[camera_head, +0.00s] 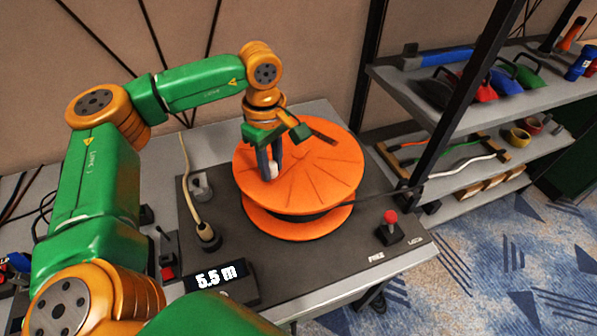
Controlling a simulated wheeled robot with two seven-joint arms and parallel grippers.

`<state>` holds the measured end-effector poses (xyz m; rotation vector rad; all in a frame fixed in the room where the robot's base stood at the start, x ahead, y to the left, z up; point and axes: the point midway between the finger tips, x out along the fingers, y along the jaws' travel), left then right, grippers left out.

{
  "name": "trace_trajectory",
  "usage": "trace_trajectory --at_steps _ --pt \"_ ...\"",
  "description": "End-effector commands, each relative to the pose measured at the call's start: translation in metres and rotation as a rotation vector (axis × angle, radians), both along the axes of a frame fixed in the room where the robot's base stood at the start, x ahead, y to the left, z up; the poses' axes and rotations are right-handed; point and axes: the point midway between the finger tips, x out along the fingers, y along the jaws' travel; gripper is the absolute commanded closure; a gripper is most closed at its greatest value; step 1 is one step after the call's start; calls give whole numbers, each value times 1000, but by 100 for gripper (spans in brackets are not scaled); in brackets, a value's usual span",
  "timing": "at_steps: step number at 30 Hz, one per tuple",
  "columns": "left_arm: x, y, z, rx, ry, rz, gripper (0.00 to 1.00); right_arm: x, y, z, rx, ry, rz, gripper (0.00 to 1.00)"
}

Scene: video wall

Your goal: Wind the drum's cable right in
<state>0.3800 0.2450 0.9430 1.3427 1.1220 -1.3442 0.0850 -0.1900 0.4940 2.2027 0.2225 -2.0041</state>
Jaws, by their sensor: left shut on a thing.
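The orange cable drum (325,170) lies flat on a dark base plate on the bench, with dark cable between its two discs. The cable (388,193) leaves the drum to the right, past the bench edge by the shelf post. My left gripper (271,168) points down at the left part of the drum's top and is shut on a small pale crank knob (272,170). The fingers partly hide the knob. A display (217,277) in front of the drum reads 5.5 m. My right gripper is not in view.
A red-knobbed lever (390,226) stands at the plate's front right, by labels marked FREE and LOCK. A cord with a dark plug (208,236) and a small red switch (167,272) are at left. A shelf rack (450,130) with tools stands close on the right.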

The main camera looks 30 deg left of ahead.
Motion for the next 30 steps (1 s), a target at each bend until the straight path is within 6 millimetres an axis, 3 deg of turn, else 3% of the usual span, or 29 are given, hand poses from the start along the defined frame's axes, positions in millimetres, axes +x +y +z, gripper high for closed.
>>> trace_trajectory --at_steps 7,17,30 --pt "8 25 3 -1 -7 3 100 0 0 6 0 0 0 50" --pt "9 27 2 0 -6 0 100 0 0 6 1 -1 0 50" --pt "40 56 3 -1 -7 1 100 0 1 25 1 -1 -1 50"
